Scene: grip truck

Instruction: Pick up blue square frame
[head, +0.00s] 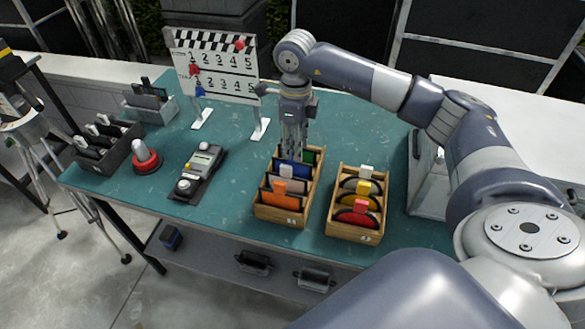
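The blue square frame (290,170) stands in a slot of the left wooden box (282,216), behind orange and pale frames. Only part of it shows; the frames in front and my gripper hide the rest. My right gripper (293,154) points straight down over this box, with its fingertips at or just above the top of the blue frame. The fingers overlap the frame's top in the picture, so I cannot tell whether they touch it or how wide apart they are. My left gripper is not in view.
A second wooden box (354,232) with round coloured pieces stands close on the right. A number board (217,70) on feet stands behind left. A grey device (197,172), a red-ringed knob (145,158) and dark trays (108,150) are left. Teal tabletop (225,218) is bare between them.

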